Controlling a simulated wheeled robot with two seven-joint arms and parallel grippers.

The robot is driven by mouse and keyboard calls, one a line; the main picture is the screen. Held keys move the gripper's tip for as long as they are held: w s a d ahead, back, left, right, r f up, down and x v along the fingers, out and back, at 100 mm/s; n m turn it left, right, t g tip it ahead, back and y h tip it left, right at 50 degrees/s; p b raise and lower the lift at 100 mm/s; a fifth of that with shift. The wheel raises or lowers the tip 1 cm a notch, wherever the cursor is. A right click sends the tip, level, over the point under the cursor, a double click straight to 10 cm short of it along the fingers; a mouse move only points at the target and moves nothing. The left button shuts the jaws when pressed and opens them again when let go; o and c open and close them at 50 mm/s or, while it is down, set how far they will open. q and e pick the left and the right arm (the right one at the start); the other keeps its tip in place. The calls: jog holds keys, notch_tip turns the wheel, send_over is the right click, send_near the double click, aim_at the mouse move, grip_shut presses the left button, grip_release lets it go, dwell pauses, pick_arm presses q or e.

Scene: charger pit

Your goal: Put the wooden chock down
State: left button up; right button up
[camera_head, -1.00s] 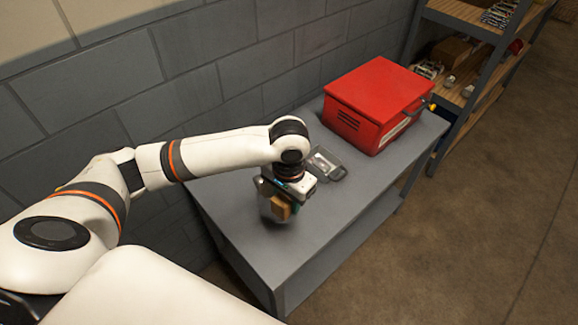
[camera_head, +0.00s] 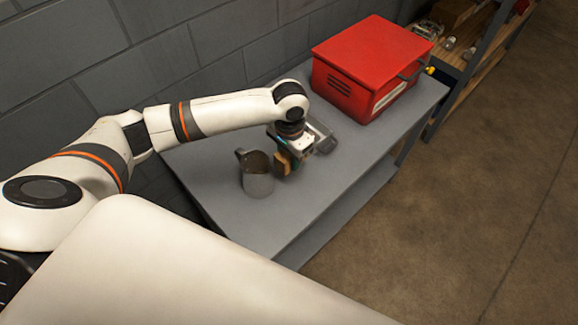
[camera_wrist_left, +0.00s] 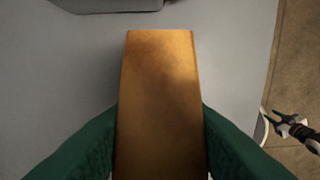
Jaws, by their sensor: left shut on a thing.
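My left gripper (camera_head: 287,169) is shut on the wooden chock (camera_head: 283,162), over the grey table (camera_head: 215,190). In the left wrist view the chock (camera_wrist_left: 158,95) is an orange-brown block between two green fingers (camera_wrist_left: 160,150), with the pale table top (camera_wrist_left: 60,75) beneath it. I cannot tell whether its lower end touches the table. A grey mug (camera_head: 257,176) stands just left of the gripper.
A red metal box (camera_head: 365,65) stands at the table's far right. A grey tray-like object (camera_head: 322,138) lies right behind the gripper. Shelving (camera_head: 470,65) stands beyond. The table's front right is clear.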

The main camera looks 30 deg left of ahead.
aim_at(290, 174)
pick_arm(q)
jog(key=shift+f, duration=0.65)
notch_tip(290, 174, down, 4)
jog(key=shift+r, duration=0.2)
pick_arm(e)
jog(key=shift+w+a+f, duration=0.1)
jog(key=shift+f, duration=0.2)
pick_arm(q)
jog(key=o, duration=1)
jog(key=shift+o, duration=0.2)
